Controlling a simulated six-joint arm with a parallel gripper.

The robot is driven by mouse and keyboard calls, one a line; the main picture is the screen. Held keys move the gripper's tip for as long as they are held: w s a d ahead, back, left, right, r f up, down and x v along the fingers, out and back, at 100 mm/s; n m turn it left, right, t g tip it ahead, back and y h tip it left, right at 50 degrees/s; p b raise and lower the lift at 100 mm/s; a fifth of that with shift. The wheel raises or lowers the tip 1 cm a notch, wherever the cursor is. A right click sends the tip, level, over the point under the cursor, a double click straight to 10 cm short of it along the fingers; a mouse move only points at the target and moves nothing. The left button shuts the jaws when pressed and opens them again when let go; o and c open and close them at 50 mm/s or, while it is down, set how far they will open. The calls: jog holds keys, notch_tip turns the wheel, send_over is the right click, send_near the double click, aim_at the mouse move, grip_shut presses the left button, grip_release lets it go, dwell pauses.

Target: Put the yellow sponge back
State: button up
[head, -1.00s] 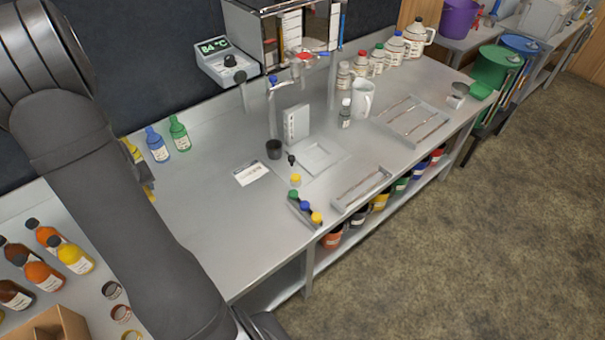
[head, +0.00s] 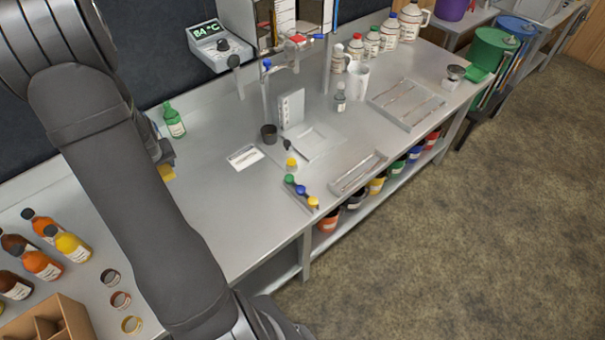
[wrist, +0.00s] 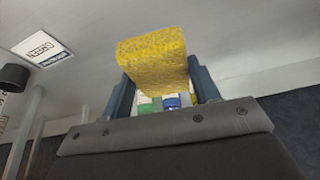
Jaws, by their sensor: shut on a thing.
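The yellow sponge (wrist: 152,62) is a rough block between the two fingers of my gripper (wrist: 162,84) in the wrist view. The gripper is shut on it, and the sponge sticks out past the fingertips. In the head view only a small yellow part of the sponge (head: 168,173) shows beside my dark arm, over the left part of the steel bench (head: 215,215). My arm hides most of my gripper (head: 163,152) there. I cannot tell the sponge's height above the bench.
A green bottle (head: 173,120) stands near the back wall. A white label card (head: 245,157), a black cup (head: 269,134) and colour-capped vials (head: 300,190) are to the right. Orange and yellow bottles (head: 70,245) and a cardboard box (head: 48,322) are at lower left.

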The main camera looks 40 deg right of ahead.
jog(key=s+d+m, duration=0.1)
jog(key=s+d, duration=0.3)
jog(key=d, duration=0.4)
jog(key=s+d+m+h, duration=0.15)
jog(key=s+d, duration=0.25)
jog(key=d, duration=0.4)
jog(key=s+d+m, duration=0.2)
jog(key=s+d, duration=0.2)
jog(key=d, duration=0.4)
jog(key=s+d+m+g+h, duration=0.1)
jog(key=s+d+m, duration=0.1)
jog(key=s+d, duration=0.75)
jog(key=s+d+m, duration=0.2)
jog(key=s+d, duration=0.4)
jog(key=s, duration=0.6)
jog(key=shift+n, duration=0.25)
jog(key=w+f, duration=0.2)
jog(key=w, duration=0.1)
jog(key=w+a+f, duration=0.1)
jog(key=w+f, duration=0.2)
jog(key=w, duration=0.1)
jog(key=w+f, duration=0.2)
jog(key=w, duration=0.2)
jog(key=shift+w+a+f, duration=0.1)
jog(key=shift+a+f, duration=0.05)
jog(key=shift+f, duration=0.2)
jog(key=shift+w+f, duration=0.15)
jog(key=shift+f, duration=1.9)
jog(key=shift+f, duration=0.1)
